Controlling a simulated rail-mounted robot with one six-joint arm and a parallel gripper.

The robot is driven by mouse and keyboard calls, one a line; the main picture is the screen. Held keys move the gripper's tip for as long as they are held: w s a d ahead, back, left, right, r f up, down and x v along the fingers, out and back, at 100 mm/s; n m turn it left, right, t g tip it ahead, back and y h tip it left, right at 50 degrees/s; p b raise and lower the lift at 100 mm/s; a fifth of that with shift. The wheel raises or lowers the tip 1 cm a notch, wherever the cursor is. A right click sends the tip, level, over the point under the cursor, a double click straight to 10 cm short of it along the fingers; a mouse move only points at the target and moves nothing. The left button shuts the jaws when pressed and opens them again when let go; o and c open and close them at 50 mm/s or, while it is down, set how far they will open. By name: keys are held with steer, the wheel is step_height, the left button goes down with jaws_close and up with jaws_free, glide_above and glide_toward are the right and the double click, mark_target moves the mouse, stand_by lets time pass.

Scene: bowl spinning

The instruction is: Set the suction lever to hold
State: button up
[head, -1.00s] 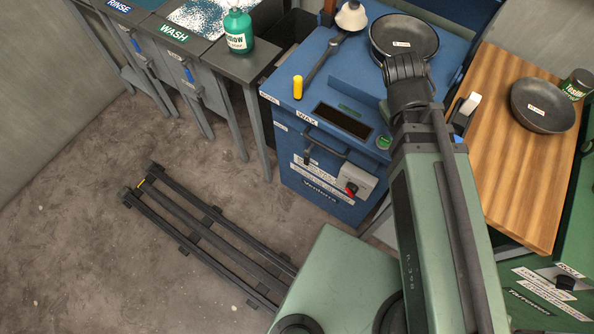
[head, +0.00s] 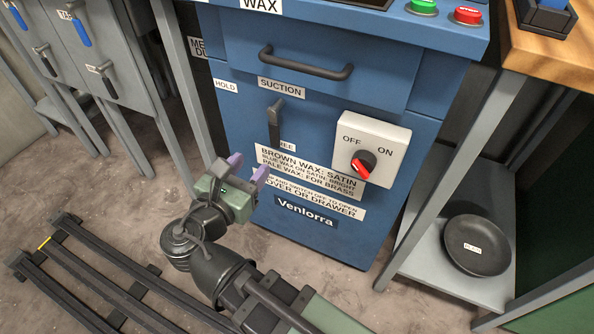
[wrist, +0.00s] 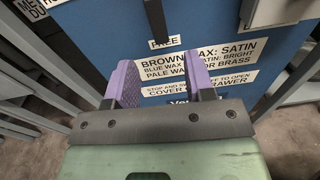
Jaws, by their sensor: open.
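The suction lever (head: 275,124) is a dark grey bar on the front of the blue wax cabinet (head: 235,120). It hangs down with its lower end by the FREE label (head: 285,146), which is partly covered in the head view. The HOLD label (head: 226,86) sits to the upper left of the lever. In the wrist view the lever (wrist: 157,20) comes down from the top edge to the FREE label (wrist: 166,42). My gripper (head: 248,168) has purple fingers, open and empty, below the lever and apart from it. It shows in the wrist view (wrist: 158,78).
A drawer handle (head: 305,66) juts out above the lever. A white OFF/ON switch box (head: 388,135) with a red knob (head: 363,165) stands to its right. Grey table legs (head: 180,85) flank the cabinet. A dark pan (head: 476,240) lies on the low shelf at right.

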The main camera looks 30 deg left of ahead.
mark_target(273, 138)
steer(key=shift+n, duration=0.3)
steer(key=w, duration=1)
steer(key=shift+w+a+f, duration=0.15)
steer(key=shift+w+f, duration=0.05)
steer(key=shift+w, duration=0.05)
jaws_close()
